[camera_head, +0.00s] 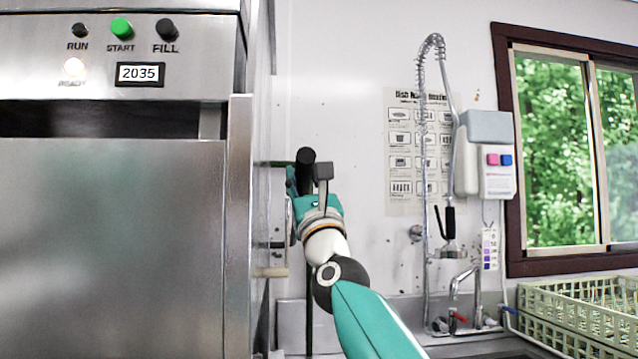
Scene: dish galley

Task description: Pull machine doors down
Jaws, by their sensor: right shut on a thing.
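The dish machine's steel door (110,240) fills the lower left of the head view. A dark gap shows between its top edge and the control panel (205,85). My right gripper (306,178) is at the machine's right side, its arm reaching up from below. My left gripper is out of view.
A spray hose (421,120) and tap stand at the sink right of my arm. A wall chart (404,190), a soap dispenser (487,125) and a window are behind. A green dish rack (575,320) sits at the lower right.

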